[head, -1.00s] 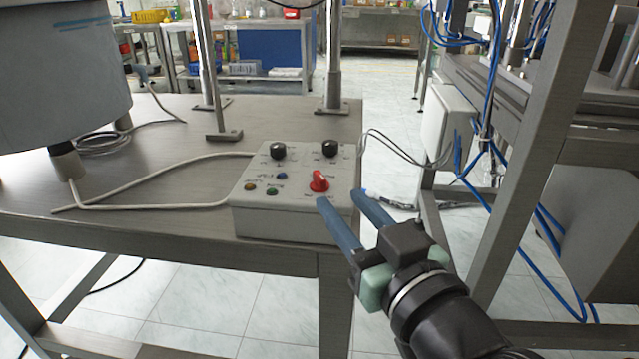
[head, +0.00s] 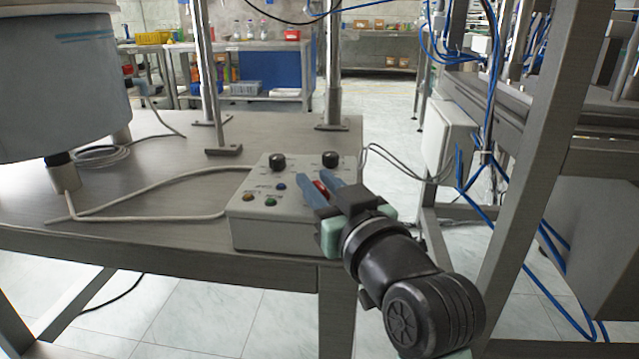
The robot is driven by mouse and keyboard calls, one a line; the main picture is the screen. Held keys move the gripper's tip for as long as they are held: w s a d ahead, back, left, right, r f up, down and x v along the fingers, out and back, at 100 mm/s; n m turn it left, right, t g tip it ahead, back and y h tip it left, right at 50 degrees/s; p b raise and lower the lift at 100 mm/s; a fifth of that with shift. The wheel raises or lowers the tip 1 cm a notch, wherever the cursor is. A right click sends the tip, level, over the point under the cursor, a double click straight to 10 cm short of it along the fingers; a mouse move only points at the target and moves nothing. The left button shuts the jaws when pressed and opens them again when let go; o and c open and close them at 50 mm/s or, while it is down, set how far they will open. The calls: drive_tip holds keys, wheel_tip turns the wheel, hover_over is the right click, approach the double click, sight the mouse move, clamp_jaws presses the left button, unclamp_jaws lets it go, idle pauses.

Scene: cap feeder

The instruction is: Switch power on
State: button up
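A grey control box (head: 272,236) sits on the right front corner of the metal table. Its sloped top carries two black knobs (head: 277,162) at the back and several small coloured buttons (head: 270,200) on the left. A red rotary switch (head: 321,189) is on the right of the top, now mostly hidden by my gripper. My gripper (head: 319,181) has its two blue fingers apart, one on each side of the red switch. A strip of red shows between the fingers. I cannot tell whether the fingers touch the switch.
The table (head: 130,235) holds a large grey feeder bowl (head: 65,95) at the left and metal posts (head: 211,75) behind the box. A pale cable (head: 150,217) runs to the box. A metal frame (head: 530,150) with blue hoses stands close on the right.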

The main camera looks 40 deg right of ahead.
clamp_jaws()
